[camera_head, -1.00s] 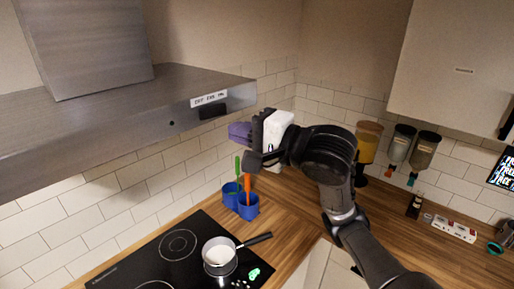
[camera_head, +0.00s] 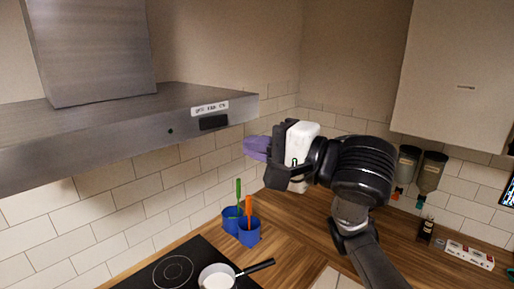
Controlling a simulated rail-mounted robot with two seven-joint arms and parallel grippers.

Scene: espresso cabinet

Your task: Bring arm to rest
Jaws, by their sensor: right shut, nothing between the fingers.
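My right gripper (camera_head: 257,147) is raised in front of the tiled corner, its arm coming up from the lower right. Its purple fingertips point left and are shut and empty. The black and white wrist parts stand beside them. The gripper is above the counter and touches nothing that I can see. My left gripper is not in view.
A steel range hood (camera_head: 130,125) is at the left. Below are a black cooktop (camera_head: 205,252) with a small pan (camera_head: 217,279) and blue cups (camera_head: 248,233) of utensils. Dispensers (camera_head: 430,171), a power strip (camera_head: 469,256) and a wall cabinet (camera_head: 460,85) are at right.

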